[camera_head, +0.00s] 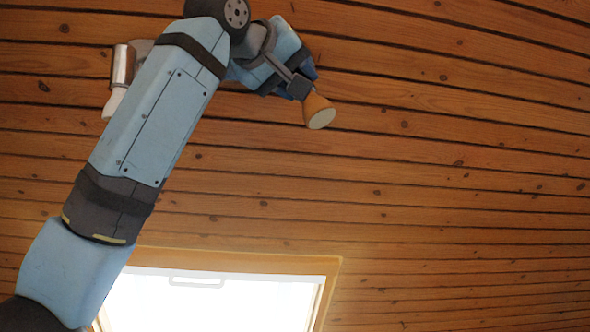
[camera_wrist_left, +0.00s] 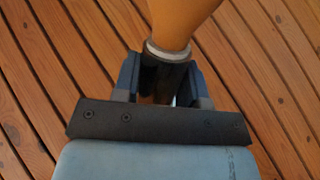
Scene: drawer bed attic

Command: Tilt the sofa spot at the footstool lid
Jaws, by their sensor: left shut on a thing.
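The spot (camera_head: 318,111) is a small orange-brown cone with a pale round front face. In the head view it sits at the upper middle, its face toward the lower right. My left gripper (camera_head: 297,86) is at its narrow rear end. In the left wrist view my left gripper (camera_wrist_left: 163,88) is shut on the dark neck behind the spot (camera_wrist_left: 180,18), with a pale ring at the neck's top. The spot's front is out of that view. The footstool and its lid are not in view, and neither is my right gripper.
Brown wooden planks (camera_head: 450,140) fill the background. A bright window (camera_head: 215,305) in a wooden frame is at the bottom. A shiny metal cylinder (camera_head: 122,66) with a white part shows left of my arm, partly hidden. The area right of the spot looks clear.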

